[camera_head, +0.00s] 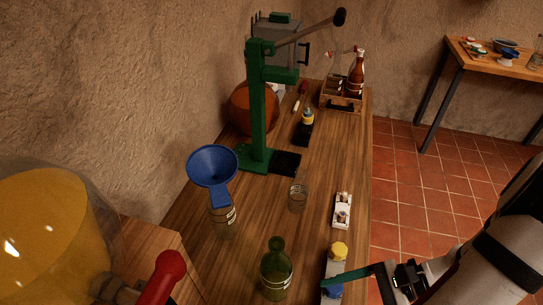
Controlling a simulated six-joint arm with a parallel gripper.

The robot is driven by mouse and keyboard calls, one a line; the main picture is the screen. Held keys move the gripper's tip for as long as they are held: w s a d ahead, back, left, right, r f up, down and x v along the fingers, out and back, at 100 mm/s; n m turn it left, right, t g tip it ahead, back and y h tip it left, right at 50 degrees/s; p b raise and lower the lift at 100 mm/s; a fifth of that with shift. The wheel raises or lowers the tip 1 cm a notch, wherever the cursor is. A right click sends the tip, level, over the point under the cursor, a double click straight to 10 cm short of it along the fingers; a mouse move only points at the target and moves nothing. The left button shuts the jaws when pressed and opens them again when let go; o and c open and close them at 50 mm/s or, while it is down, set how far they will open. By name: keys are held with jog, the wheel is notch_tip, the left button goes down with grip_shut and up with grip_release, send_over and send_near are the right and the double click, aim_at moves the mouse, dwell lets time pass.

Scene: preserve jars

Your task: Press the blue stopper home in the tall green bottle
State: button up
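The tall green bottle (277,272) stands upright on the wooden bench at the lower middle, its narrow neck pointing up. No stopper shows in its mouth. A blue stopper (335,291) is to its right, in a narrow grey holder (335,267) with a yellow stopper (339,248) behind it. My gripper (326,284) reaches in from the right with a green finger over the blue stopper's near area. I cannot tell whether it touches the stopper, and the second finger is not clearly visible.
A blue funnel (212,166) sits in a jar (224,222) at left; an empty glass (297,198) stands nearby. A green lever press (257,115), a white tray (342,211) and a bottle crate (342,101) are farther back. A large yellow-filled vessel (50,235) stands lower left.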

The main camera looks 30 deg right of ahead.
aim_at(339, 295)
jog(key=s+d+f+m+t+h, duration=0.1)
jog(key=s+f+m+t+h, duration=0.2)
jog(key=m+t, duration=0.1)
jog(key=s+d+f+m+t+h, duration=0.1)
jog(key=s+f+m+t+h, duration=0.1)
jog(key=f+m+t+h, duration=0.1)
jog(key=s+d+f+m+t+h, duration=0.2)
jog(key=s+m+t+h, duration=0.1)
jog(key=m+t, duration=0.2)
jog(key=shift+s+f+m, duration=0.3)
jog(key=shift+f, duration=0.1)
jog(key=shift+m+h, duration=0.5)
jog(key=shift+h, duration=0.3)
jog(key=w, duration=0.9)
jog(key=shift+w+f, duration=0.3)
jog(key=shift+w, duration=0.05)
jog(key=w, duration=0.5)
jog(key=shift+w+d, duration=0.2)
jog(key=shift+w, duration=0.1)
grip_shut()
jog(key=shift+r, duration=0.4)
jog(key=r, duration=0.2)
jog(key=s+r, duration=0.1)
jog(key=shift+d+r, duration=0.25)
jog(key=shift+r, duration=0.15)
jog(key=s+d+r, duration=0.2)
jog(key=s+r, duration=0.4)
jog(key=s, duration=0.4)
jog(key=shift+s+d+r, duration=0.15)
jog(key=shift+d, duration=0.2)
